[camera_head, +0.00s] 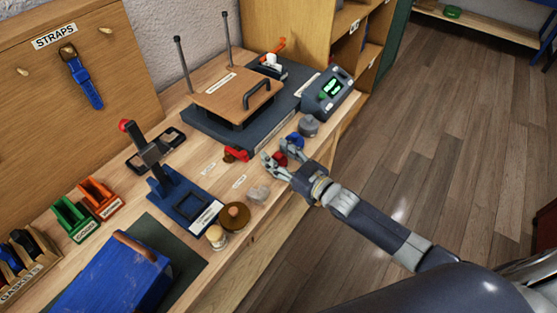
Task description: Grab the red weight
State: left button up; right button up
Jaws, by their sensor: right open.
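The red weight (281,160) is a small dark red piece on the workbench near its right edge, partly hidden by my right gripper. My right gripper (276,152) comes in from the lower right. Its fingers are open, with the red weight showing between them. I cannot tell whether a finger touches it. A blue weight (295,140) and a grey weight (309,126) stand just beyond, in a row toward the digital scale (328,94). My left gripper is not in view.
A bright red piece (237,154) lies left of the gripper. A clear lump (259,194), a brown round piece (234,216) and a small jar (216,236) stand nearer. A wooden-topped press (232,92) stands behind. The floor (440,150) at right is open.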

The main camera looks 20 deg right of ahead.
aim_at(278, 154)
jog(key=c, duration=1)
jog(key=shift+r, duration=0.15)
jog(key=shift+r, duration=0.5)
notch_tip(278, 154, up, 2)
jog(key=shift+r, duration=0.15)
jog(key=s, duration=0.5)
jog(key=s+r+b, duration=0.1)
jog(key=s, duration=0.4)
jog(key=s+d, duration=0.1)
jog(key=s, duration=0.5)
jog(key=shift+d+r+b, duration=0.1)
jog(key=shift+r+b, duration=0.15)
jog(key=shift+b, duration=0.15)
